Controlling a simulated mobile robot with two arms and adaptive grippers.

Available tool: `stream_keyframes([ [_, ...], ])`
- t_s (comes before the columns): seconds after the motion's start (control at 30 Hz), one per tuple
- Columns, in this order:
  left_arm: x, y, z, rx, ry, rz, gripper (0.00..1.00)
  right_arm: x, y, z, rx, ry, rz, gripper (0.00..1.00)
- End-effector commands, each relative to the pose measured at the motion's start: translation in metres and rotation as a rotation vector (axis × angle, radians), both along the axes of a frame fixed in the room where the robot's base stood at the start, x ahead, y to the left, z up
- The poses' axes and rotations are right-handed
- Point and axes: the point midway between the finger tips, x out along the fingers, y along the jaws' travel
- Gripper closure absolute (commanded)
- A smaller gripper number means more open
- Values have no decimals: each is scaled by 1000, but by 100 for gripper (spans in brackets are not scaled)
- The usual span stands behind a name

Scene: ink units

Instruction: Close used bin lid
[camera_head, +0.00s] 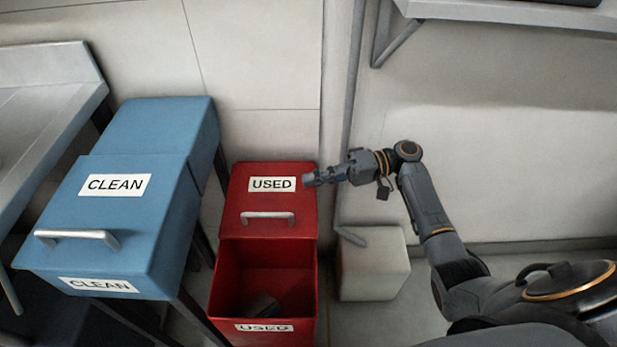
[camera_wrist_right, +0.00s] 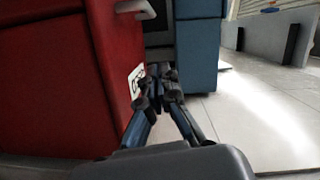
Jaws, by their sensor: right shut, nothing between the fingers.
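The red used bin (camera_head: 225,285) stands on the floor in the middle of the head view, its front half open. Its red lid (camera_head: 245,212) lies over the back half, with a USED label (camera_head: 273,184) and a metal handle (camera_head: 268,217). My right gripper (camera_head: 309,180) is shut and empty at the right edge of the lid, near the label. In the right wrist view the gripper (camera_wrist_right: 160,95) points along the red surface (camera_wrist_right: 75,75), with the handle (camera_wrist_right: 137,8) above. I cannot tell whether it touches the lid.
A blue clean bin (camera_head: 140,205) with a closed lid and handle stands to the left. A pale box (camera_head: 373,270) stands on the floor right of the red bin. A shelf (camera_head: 520,15) juts from the wall at upper right. A metal counter (camera_head: 45,110) is at far left.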

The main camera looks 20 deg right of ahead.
Motion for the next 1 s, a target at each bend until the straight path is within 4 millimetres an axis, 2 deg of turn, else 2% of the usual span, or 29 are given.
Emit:
stream_keyframes([
  [0.2, -2, 0, -1, 0, 4, 0, 8, 7, 49, -2, 3, -1, 3, 100],
  [0.37, -2, 0, -2, 0, 4, 0, 8, 9, 79, -4, 2, 1, 2, 100],
  [0.43, -2, 0, 0, 0, 4, 0, 8, -4, 81, -7, -1, 3, 1, 100],
  [0.6, -1, 0, 1, 0, 3, 0, 8, -20, 87, -10, 0, 1, -1, 100],
  [1.0, -1, 0, 2, -1, 2, 0, 8, -25, 89, -12, -1, 1, -1, 100],
])
